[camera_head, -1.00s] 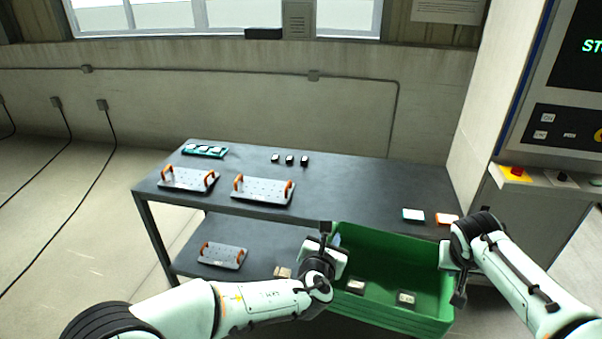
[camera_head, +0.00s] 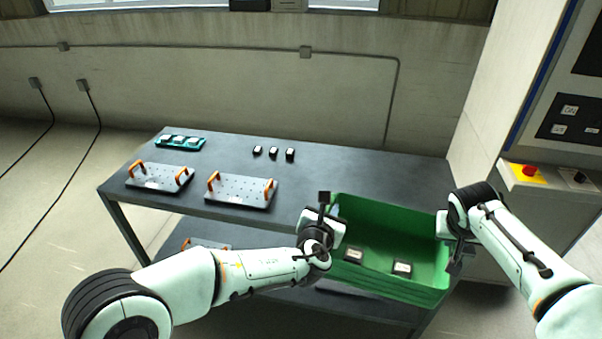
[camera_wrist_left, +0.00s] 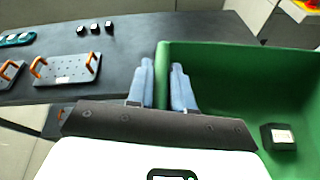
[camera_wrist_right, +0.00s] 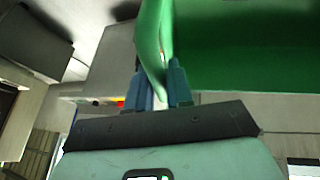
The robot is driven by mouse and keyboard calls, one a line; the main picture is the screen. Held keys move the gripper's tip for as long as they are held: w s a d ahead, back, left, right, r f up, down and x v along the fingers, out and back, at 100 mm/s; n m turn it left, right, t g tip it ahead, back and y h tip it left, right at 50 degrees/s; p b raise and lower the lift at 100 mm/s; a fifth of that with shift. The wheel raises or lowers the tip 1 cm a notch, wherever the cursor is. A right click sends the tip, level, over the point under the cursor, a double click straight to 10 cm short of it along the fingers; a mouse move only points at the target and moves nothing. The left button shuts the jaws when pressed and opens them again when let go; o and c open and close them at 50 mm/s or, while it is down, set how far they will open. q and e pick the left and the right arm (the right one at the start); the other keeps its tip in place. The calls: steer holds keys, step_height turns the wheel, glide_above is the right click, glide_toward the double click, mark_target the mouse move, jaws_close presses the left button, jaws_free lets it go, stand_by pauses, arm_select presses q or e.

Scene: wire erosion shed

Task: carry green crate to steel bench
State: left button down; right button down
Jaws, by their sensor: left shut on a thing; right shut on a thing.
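The green crate (camera_head: 388,217) is held between my two arms at the front right of the dark-topped steel bench (camera_head: 320,172). Two small dark blocks with pale tops (camera_head: 402,268) lie in it. My left gripper (camera_head: 328,215) is shut on the crate's left wall; in the left wrist view its blue fingers (camera_wrist_left: 168,85) straddle that wall. My right gripper (camera_head: 450,242) is shut on the right wall; in the right wrist view its fingers (camera_wrist_right: 160,85) pinch the green edge. The crate overlaps the bench's front edge in the head view; I cannot tell whether it touches the bench.
Two grey plates with orange handles (camera_head: 160,177) (camera_head: 241,190) lie on the bench's left part. A teal tray (camera_head: 181,142) and several small black blocks (camera_head: 274,152) lie behind them. A machine with a red button (camera_head: 523,170) stands at right. The bench's middle right is clear.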

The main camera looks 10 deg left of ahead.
arm_select(q)
steer(key=shift+w+r, duration=0.15)
steer(key=shift+w, duration=0.25)
arm_select(e)
steer(key=shift+w+r, duration=0.1)
steer(key=shift+w, duration=0.3)
arm_select(q)
steer(key=shift+s, duration=0.15)
arm_select(e)
steer(key=shift+s, duration=0.15)
